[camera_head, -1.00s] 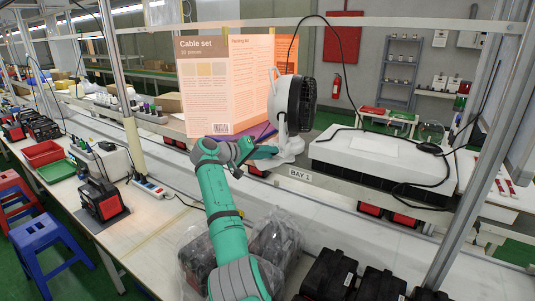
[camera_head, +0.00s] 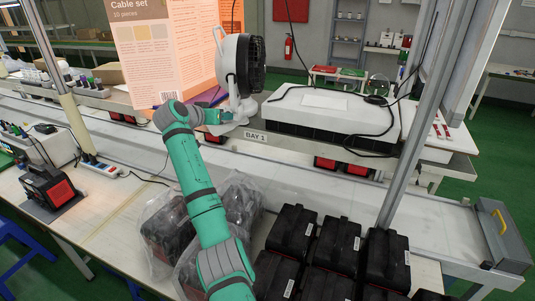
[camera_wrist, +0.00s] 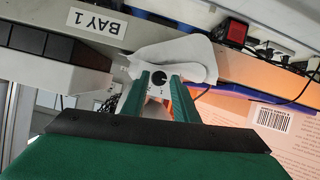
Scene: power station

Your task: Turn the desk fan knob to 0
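The white desk fan (camera_head: 229,75) with a dark round head stands on the bench at the far side. Its white base (camera_head: 228,117) is beside the end of my arm. In the wrist view the white base (camera_wrist: 185,55) is at upper middle, with the small dark round knob (camera_wrist: 158,76) facing the camera. My gripper (camera_wrist: 160,77) points at the knob, with one green finger on each side of it. The fingers are apart, with a gap between them. I cannot tell whether they touch the knob. In the head view my gripper is mostly hidden by the arm.
The orange "Cable set" box (camera_head: 165,50) stands left of the fan. A long white-topped unit (camera_head: 330,105) with a black cable is on the right. A "BAY 1" label (camera_head: 255,136) is on the bench edge. Bagged and black cases (camera_head: 290,232) lie below my arm.

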